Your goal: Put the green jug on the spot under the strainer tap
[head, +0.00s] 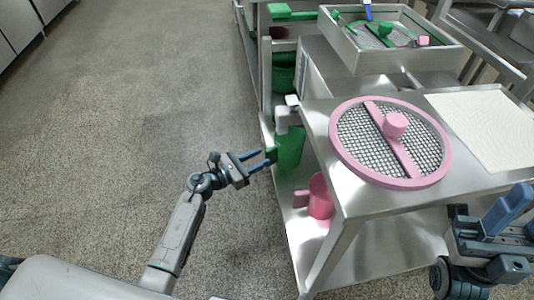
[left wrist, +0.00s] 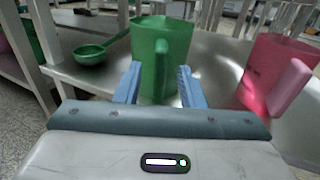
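The green jug (head: 290,148) stands upright on the lower shelf at the left edge of the steel table, just below a pale grey tap (head: 288,116) in the head view. The spot under the tap is not visible. In the left wrist view the jug (left wrist: 147,55) has its handle facing me. My left gripper (head: 267,158) is open at the handle, with one blue finger on each side and gaps visible. My right gripper (head: 508,210) is at the lower right, away from the jug; its fingertip gap is unclear.
A pink jug (head: 321,197) stands on the same shelf, nearer me. A round pink-rimmed strainer (head: 435,165) lies on the tabletop. A green ladle-like scoop (left wrist: 90,54) shows left of the jug in the wrist view. The floor at left is clear.

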